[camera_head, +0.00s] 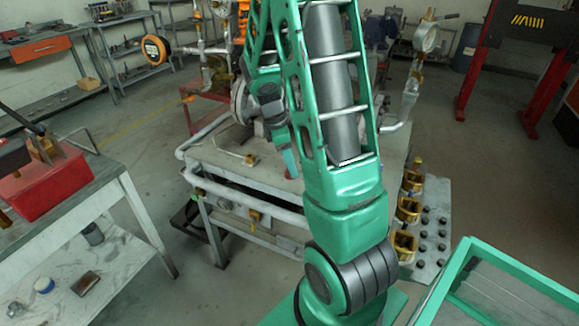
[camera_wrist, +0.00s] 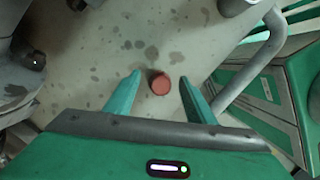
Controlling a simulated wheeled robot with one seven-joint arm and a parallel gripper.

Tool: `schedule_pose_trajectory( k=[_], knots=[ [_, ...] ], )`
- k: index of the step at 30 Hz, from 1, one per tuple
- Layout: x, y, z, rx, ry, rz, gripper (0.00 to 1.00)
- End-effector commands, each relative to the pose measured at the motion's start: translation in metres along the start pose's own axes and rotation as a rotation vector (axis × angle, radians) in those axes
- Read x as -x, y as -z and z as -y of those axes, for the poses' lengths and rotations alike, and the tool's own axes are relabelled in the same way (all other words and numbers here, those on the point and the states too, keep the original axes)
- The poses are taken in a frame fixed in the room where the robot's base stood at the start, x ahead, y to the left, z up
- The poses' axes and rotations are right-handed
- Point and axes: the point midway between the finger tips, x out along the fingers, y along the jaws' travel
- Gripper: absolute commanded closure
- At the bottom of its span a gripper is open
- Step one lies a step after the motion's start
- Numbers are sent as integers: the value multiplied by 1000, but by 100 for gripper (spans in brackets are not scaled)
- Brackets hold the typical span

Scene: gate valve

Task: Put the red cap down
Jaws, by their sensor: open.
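The red cap (camera_wrist: 160,84) is a small round piece, seen from above in the wrist view. It lies on a pale, stained surface (camera_wrist: 110,45). My gripper (camera_wrist: 166,86) is open, with one green finger to the left of the cap and one to the right. Gaps show between the cap and both fingers. In the head view, my gripper (camera_head: 288,160) is over the metal work table (camera_head: 240,170), partly hidden by my arm.
A grey pipe rail (camera_wrist: 255,65) curves along the right in the wrist view.

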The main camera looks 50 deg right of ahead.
Motion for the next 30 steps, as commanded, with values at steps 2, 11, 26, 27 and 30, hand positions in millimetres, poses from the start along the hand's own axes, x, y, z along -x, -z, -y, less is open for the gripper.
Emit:
schedule_pose_trajectory(
  k=[2,11,26,27,30],
  knots=[
    [16,1,0,2,-5,-3,50],
    [74,1,0,1,-3,-2,50],
    [117,-15,34,-209,2,-40,50],
    [120,-20,46,-284,5,-53,50],
    [128,-32,80,-490,18,-90,50]
  ],
)
